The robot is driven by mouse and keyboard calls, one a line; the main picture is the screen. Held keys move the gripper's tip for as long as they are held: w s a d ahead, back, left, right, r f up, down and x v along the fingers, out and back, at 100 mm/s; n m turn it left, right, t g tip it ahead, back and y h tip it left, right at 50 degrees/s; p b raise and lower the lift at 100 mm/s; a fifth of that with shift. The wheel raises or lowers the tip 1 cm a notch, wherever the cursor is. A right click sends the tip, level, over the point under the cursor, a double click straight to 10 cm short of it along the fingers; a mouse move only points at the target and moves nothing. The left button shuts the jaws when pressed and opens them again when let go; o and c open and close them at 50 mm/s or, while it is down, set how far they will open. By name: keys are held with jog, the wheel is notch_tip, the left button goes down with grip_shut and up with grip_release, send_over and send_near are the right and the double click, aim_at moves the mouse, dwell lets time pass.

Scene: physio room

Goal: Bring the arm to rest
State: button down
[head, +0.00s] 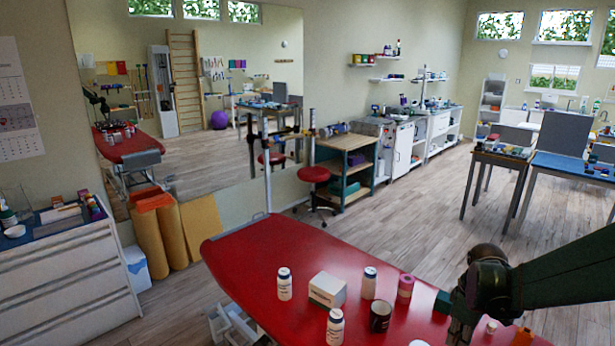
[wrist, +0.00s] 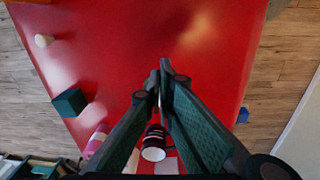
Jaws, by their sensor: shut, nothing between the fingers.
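My gripper (wrist: 160,82) is shut and empty in the wrist view, its two dark green fingers meeting above the red table top (wrist: 215,60). In the head view my dark arm comes in from the right and its end hangs over the right part of the red table (head: 250,250). The fingertips are not clear there. A black mug (head: 380,317) stands left of my gripper, and it also shows below the fingers in the wrist view (wrist: 154,145). A dark green block (wrist: 70,102) lies to the left of the fingers.
White bottles (head: 285,285), (head: 369,283), (head: 335,328), a white box (head: 326,290) and a pink roll (head: 405,288) stand on the table. A small pale piece (wrist: 43,40) stands beyond the green block. The red surface at the table's far left is clear.

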jog(key=s+a+r+m+t, duration=0.3)
jog(key=s+a+r+m, duration=0.1)
jog(key=s+a+r, duration=0.4)
jog(key=s+a+r+m+t, duration=0.3)
jog(key=s+a+r, duration=0.5)
jog(key=a, duration=0.4)
jog(key=shift+s+a+r+m+t, duration=0.3)
jog(key=shift+s+a+r+m, duration=0.1)
jog(key=shift+r+m, duration=0.15)
